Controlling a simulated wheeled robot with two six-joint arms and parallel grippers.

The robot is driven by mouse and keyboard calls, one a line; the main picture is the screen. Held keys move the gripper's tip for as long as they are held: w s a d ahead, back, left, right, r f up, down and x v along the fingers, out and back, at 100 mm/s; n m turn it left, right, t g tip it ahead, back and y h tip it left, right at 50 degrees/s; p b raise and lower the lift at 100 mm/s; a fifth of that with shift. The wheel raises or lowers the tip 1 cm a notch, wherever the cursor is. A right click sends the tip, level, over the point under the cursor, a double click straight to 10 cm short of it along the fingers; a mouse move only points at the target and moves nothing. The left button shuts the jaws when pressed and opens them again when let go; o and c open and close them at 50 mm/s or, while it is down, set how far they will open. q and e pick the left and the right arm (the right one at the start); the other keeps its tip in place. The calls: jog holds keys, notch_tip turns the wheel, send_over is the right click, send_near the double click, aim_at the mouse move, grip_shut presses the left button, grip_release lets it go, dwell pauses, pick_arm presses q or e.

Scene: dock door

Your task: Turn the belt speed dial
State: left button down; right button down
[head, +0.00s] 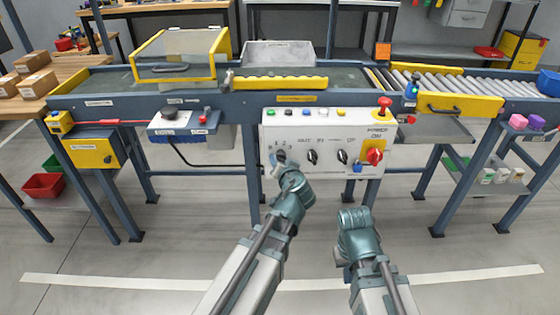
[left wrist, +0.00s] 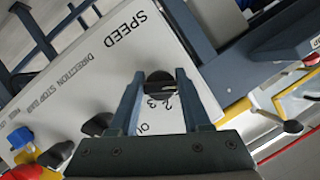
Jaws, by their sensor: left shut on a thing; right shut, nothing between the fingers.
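The belt speed dial (left wrist: 160,86) is a dark round knob on the pale control panel (head: 322,125), under the word SPEED, with numbers beside it. My left gripper (left wrist: 160,76) is shut on this dial, one finger on each side of it. In the head view my left gripper (head: 279,160) is at the leftmost dial of the panel and mostly covers it. My right gripper (head: 350,222) is shut and empty, low in front of the panel and apart from it; its fingertips are hard to make out.
Two other black knobs (head: 312,157) stand to the right of the speed dial. A red-and-yellow switch (head: 375,155) and a red mushroom button (head: 384,101) are at the panel's right side. A smaller control box (head: 184,122) juts out at left. The floor in front is clear.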

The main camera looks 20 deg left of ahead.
dwell(0.4)
pick_arm(q)
jog(key=shift+c, duration=1.8)
grip_release()
jog(key=shift+s, duration=0.1)
